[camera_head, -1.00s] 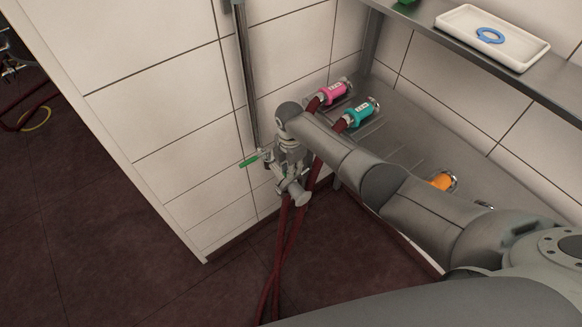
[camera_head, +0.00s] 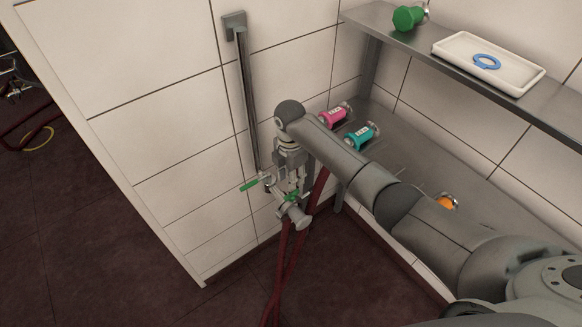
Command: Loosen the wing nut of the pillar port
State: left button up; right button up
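The pillar port (camera_head: 296,214) is at the lower end of a grey vertical pipe (camera_head: 247,100) on the tiled wall. It has a metal body with a green lever (camera_head: 250,184) to its left. A second small green part, perhaps the wing nut (camera_head: 291,196), shows just below my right gripper. My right gripper (camera_head: 289,183) points down at the port, and its fingers overlap the fittings there. I cannot tell whether they are open or shut, or whether they touch the green part. My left gripper is not in view.
A steel bench (camera_head: 412,158) on the right holds a pink coupling (camera_head: 333,117), a teal coupling (camera_head: 361,137) and an orange one (camera_head: 445,202). Dark red hoses (camera_head: 284,262) hang below the port.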

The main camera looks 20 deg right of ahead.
notch_tip(320, 180, up, 4)
dwell(0.6)
